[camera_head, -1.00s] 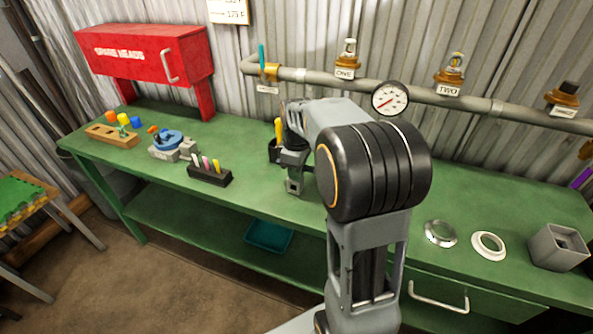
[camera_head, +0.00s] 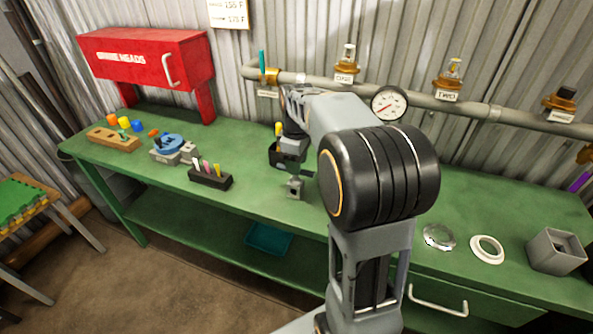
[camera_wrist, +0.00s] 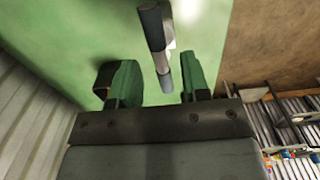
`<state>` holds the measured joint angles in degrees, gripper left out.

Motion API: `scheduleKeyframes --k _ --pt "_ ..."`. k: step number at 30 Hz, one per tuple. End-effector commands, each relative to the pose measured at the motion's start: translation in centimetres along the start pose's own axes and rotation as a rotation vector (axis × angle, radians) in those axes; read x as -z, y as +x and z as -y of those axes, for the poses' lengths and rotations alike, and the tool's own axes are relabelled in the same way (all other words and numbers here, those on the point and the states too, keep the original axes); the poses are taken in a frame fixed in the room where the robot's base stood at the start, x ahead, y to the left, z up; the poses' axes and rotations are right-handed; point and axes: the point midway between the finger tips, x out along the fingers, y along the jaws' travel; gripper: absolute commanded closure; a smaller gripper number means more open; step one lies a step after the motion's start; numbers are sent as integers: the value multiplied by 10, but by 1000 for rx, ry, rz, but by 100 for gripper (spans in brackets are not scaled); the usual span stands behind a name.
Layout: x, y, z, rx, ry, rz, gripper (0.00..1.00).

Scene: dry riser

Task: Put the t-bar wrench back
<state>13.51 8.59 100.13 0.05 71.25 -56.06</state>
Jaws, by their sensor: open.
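My gripper (camera_wrist: 159,66) is open, with one finger on each side in the wrist view. A dark rod with a grey middle, which looks like the t-bar wrench (camera_wrist: 153,28), runs between and beyond the fingertips. Neither finger visibly grips it. A pale part shows beside the rod, over the green bench. In the head view a small grey block (camera_head: 295,189) stands on the bench below my gripper (camera_head: 294,146). I cannot tell whether the wrench sits in this block, and my arm hides part of this area.
A black holder (camera_head: 277,156) with a yellow-handled tool stands behind the block. A black pen rack (camera_head: 211,178), a blue-topped vise (camera_head: 168,146) and a wooden block (camera_head: 112,138) are to the left. Rings and a grey box (camera_head: 556,252) are at right. A pipe (camera_head: 410,91) crosses behind.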

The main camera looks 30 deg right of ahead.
Motion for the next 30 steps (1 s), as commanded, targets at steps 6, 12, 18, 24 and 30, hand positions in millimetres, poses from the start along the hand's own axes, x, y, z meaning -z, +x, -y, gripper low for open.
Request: scheduleKeyframes --k 6,12,18,24,30 --pt "0 -43 0 -2 0 -1 58" --pt "0 -65 0 -1 0 0 58" --pt "-3 -67 30 -30 103 -25 58" --pt "-18 -38 99 -82 382 -109 58" --pt "-38 -2 151 -97 618 -199 58"
